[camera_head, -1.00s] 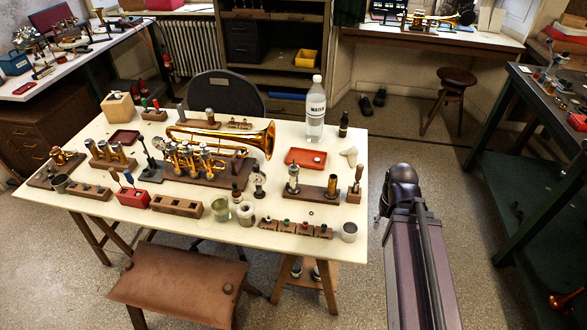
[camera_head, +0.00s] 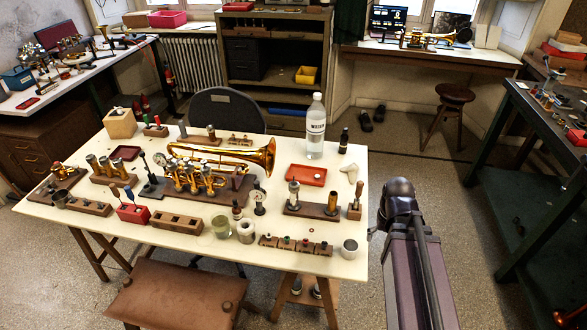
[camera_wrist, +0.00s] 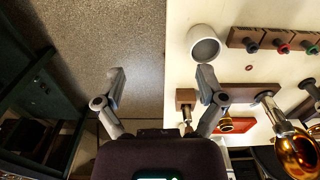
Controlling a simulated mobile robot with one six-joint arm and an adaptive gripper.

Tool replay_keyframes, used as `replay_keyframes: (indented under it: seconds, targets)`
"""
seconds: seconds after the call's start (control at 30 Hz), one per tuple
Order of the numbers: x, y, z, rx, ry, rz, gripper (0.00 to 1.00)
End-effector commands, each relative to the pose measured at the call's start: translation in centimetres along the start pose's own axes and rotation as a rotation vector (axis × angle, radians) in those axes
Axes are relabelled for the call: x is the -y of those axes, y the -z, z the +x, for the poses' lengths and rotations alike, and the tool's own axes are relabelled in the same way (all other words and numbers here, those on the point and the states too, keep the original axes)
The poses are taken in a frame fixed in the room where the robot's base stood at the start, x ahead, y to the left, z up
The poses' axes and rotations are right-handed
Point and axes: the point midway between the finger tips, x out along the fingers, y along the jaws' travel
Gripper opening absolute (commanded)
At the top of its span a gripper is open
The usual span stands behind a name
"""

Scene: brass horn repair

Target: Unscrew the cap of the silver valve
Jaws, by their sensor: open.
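The silver valve (camera_head: 293,194) stands upright on the left part of a dark wooden stand (camera_head: 314,210), on the right side of the cream table. Its top is a pale, knobbed end. In the wrist view the silver valve (camera_wrist: 266,101) is right of my gripper, seen at a steep slant. A brass valve (camera_head: 332,198) stands farther right on the same stand. My gripper (camera_wrist: 160,78) is open and empty, with its fingers spread over the table's right edge. In the head view my arm hides most of it beside the table, apart from the valve.
A metal cup (camera_head: 349,248) is at the front right corner, close to my right finger in the wrist view (camera_wrist: 204,44).

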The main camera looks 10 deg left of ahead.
Motion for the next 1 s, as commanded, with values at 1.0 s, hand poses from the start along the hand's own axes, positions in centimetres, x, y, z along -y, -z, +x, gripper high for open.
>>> replay_keyframes:
  seconds: [1.0]
  targets:
    - [27.7, 21.8, -10.5, 0.000, 0.000, -0.353, 0.95]
